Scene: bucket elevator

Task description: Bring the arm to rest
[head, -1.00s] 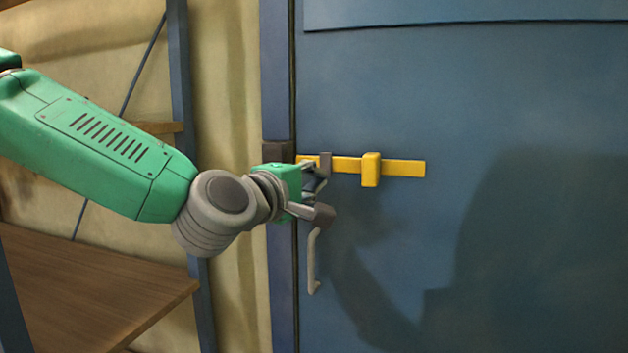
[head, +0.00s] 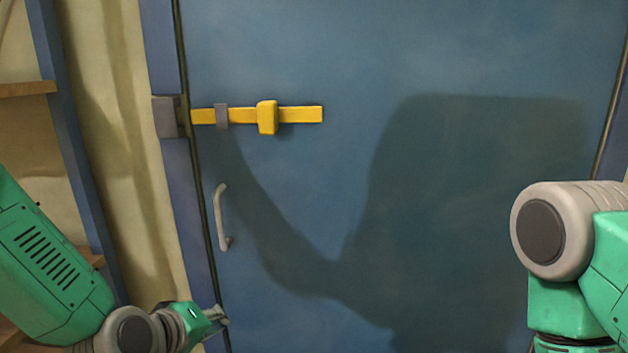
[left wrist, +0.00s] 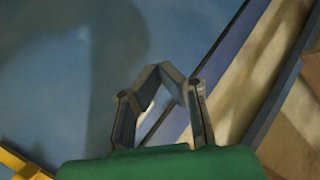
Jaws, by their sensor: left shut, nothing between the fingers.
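My left arm comes in low at the left of the head view, and its gripper (head: 217,315) is at the bottom by the door's left edge, below the handle. In the left wrist view the fingers of the left gripper (left wrist: 160,78) meet at the tips with nothing between them. My right arm (head: 570,260) shows at the lower right of the head view, but its gripper is out of view. A yellow bolt (head: 300,114) lies across the blue door (head: 330,60), its left end reaching the dark grey block (head: 166,117) on the frame. The left gripper is apart from it.
A pale grey door handle (head: 221,217) is below the bolt. A shelf unit with a blue post (head: 62,120) stands at the left. The space before the middle of the door is clear. My shadow falls on the door.

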